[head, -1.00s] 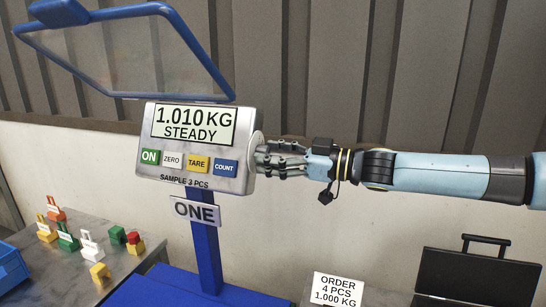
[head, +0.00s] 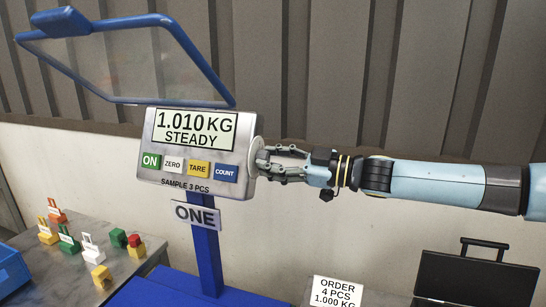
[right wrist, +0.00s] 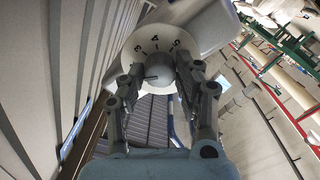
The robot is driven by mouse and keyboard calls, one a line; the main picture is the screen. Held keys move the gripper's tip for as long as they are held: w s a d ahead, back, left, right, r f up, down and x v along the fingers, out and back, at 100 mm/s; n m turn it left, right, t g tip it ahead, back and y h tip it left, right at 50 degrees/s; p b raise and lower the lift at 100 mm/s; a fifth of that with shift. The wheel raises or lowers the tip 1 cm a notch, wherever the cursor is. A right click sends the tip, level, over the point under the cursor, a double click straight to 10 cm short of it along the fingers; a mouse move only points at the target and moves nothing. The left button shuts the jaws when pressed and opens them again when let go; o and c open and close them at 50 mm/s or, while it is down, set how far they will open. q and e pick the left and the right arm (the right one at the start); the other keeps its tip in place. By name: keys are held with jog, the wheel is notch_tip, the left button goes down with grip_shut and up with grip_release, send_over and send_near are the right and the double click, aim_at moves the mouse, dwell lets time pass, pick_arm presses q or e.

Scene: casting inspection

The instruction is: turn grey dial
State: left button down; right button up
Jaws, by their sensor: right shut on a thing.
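The grey dial (right wrist: 158,72) is a round knob on a white face with the numbers 3, 4 and 5 in the right wrist view. A short dark mark shows on the knob's left part. The dial sits on the right side of the scale's display box (head: 150,184), where its edge (head: 257,150) shows in the head view. My right gripper (head: 264,162) is shut on the dial from the right. Its fingers, also in the right wrist view (right wrist: 160,78), lie on both sides of the knob. The display reads 1.010 KG STEADY. My left gripper is not in view.
A blue post (head: 206,250) with a ONE sign (head: 198,215) holds the box. A blue-framed clear panel (head: 130,102) stands above it. Small colored blocks (head: 101,277) lie at left. An order card (head: 336,291) and black case (head: 475,278) are at lower right.

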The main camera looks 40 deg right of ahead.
jog(key=n+p, duration=0.1)
jog(key=n, duration=0.4)
jog(key=shift+p, duration=0.35)
jog(key=shift+f+n, duration=0.1)
jog(key=shift+n, duration=0.2)
jog(key=o, duration=1.1)
jog(key=shift+o, duration=0.2)
jog(key=v, duration=1.2)
jog(key=shift+d+f, duration=0.1)
